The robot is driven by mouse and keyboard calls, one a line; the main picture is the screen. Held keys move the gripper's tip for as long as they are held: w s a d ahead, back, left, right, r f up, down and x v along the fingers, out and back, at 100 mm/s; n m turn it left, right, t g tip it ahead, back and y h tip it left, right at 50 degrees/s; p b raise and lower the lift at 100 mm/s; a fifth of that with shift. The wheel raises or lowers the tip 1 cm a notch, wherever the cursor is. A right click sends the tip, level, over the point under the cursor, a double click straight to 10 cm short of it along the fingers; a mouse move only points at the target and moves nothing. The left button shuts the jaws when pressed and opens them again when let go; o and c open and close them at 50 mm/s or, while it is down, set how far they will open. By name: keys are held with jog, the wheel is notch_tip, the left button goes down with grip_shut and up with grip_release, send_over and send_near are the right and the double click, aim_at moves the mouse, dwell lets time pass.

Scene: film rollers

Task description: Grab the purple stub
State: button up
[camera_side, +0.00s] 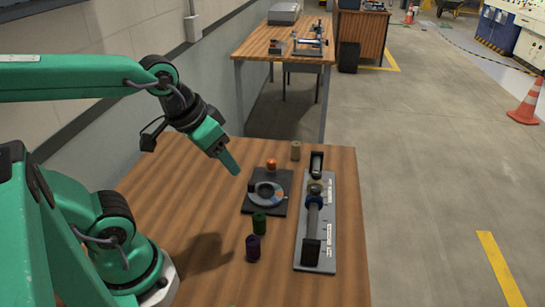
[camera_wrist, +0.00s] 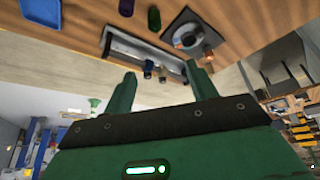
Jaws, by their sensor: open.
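The purple stub (camera_side: 253,248) stands upright on the wooden table in the side view, nearest the front of the small stubs. In the wrist view it shows at the top edge (camera_wrist: 126,7), partly cut off. My gripper (camera_side: 233,168) is raised above the table, left of the black pad and well behind the purple stub, not touching it. In the wrist view my gripper (camera_wrist: 160,85) has its two fingers spread apart with nothing held between them.
A green stub (camera_side: 259,222) stands close behind the purple one. A black pad with a dial (camera_side: 250,208), an orange stub (camera_side: 271,164) and a tan stub (camera_side: 296,150) lie farther back. A grey roller fixture (camera_side: 327,240) is at right. A blue tray (camera_wrist: 42,15) shows in the wrist view.

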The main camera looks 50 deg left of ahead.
jog(key=w+d+f+n+g, duration=0.2)
jog(key=d+f, duration=0.1)
jog(key=f, duration=0.3)
jog(key=n+g, duration=0.3)
send_over(253, 240)
notch_tip(253, 240, down, 6)
jog(key=shift+a+f, duration=0.1)
jog(key=shift+a, duration=0.05)
jog(key=shift+d+f, duration=0.35)
jog(key=shift+f, duration=0.35)
jog(key=shift+f, duration=1.3)
jog(key=shift+a+f, duration=0.15)
jog(key=shift+f, duration=1.15)
jog(key=shift+a+f, duration=0.1)
jog(key=shift+f, duration=1.2)
